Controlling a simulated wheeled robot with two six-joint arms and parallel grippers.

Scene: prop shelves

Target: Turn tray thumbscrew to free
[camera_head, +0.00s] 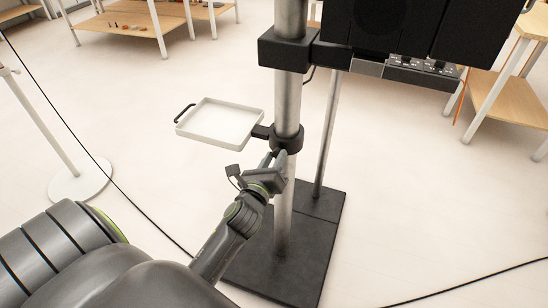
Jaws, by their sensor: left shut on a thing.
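The white tray (222,122) is clamped to the metal pole (287,104) by a black collar (286,138) and reaches out to the left of it. The tray is empty and looks about level. It has a black handle (184,113) on its left side. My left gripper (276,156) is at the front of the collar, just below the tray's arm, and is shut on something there. The thumbscrew itself is hidden by the fingers or too small to make out. My right gripper is not in view.
A black base plate (260,265) carries the pole and a second, thinner pole (328,130). A black panel unit (400,30) hangs above at the right. Wooden shelves (520,95) stand at the right and back left. Cables lie on the pale floor.

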